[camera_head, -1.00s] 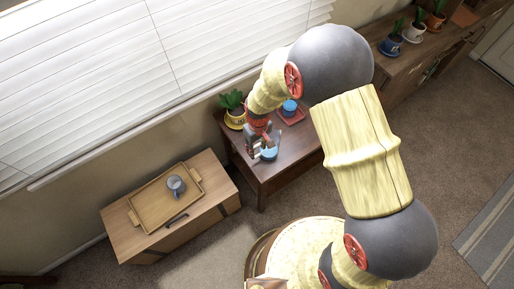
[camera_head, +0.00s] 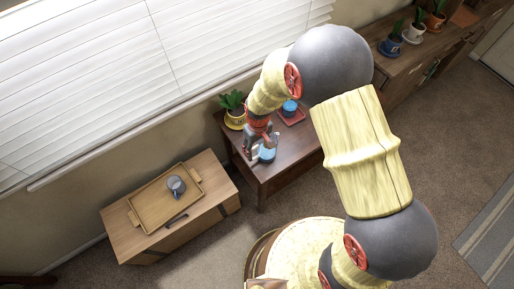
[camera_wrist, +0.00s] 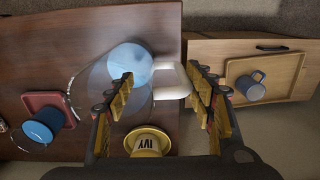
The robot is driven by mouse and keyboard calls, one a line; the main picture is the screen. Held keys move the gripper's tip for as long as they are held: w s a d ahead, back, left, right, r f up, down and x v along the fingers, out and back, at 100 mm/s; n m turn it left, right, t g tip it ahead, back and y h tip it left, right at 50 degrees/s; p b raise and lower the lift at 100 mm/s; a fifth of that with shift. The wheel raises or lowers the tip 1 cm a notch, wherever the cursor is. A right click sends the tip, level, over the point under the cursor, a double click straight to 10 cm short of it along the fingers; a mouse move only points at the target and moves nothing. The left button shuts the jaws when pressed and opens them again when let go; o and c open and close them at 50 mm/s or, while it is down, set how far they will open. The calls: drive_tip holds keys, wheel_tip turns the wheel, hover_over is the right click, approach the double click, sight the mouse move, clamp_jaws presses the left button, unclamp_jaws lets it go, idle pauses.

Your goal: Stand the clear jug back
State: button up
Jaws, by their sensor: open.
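I cannot tell whether the blue is a lid or contents. In the head view its blue part (camera_head: 268,154) shows at the desk's front, partly behind my gripper (camera_head: 264,150). In the wrist view my gripper (camera_wrist: 168,95) is open, with the handle between its two fingers. The left finger overlaps the jug's body in the picture; contact cannot be told.
A blue pot (camera_wrist: 40,128) sits on a red square saucer (camera_wrist: 58,108). A yellow pot labelled IVY (camera_wrist: 147,143) holds a plant (camera_head: 231,100) at the desk's back left.

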wheel_tip(320, 180, up, 12)
drive_tip(key=p, duration=0.2)
drive_tip(key=shift+w+d+r+p, duration=0.1)
drive_tip(key=shift+r+p, duration=0.05)
drive_tip(key=shift+p, duration=0.25)
drive_tip(key=s+d+r+m+t, duration=0.1)
drive_tip(key=s+d+r+m, duration=0.15)
drive_tip(key=d+r, duration=0.4)
drive_tip(key=s+d+r+m+t, duration=0.1)
drive_tip(key=s+d+r+t, duration=0.15)
drive_tip(key=r, duration=0.75)
drive_tip(key=s+d+r+m+t, duration=0.1)
drive_tip(key=s+d+r, duration=0.3)
drive_tip(key=r, duration=0.5)
drive_tip(key=s+d+r+m+t, duration=0.1)
drive_tip(key=s+d+r+m, duration=0.1)
drive_tip(key=s+d+r, duration=0.2)
drive_tip(key=s+d, duration=0.2)
drive_tip(key=s, duration=0.2)
drive_tip(key=shift+r, duration=0.15)
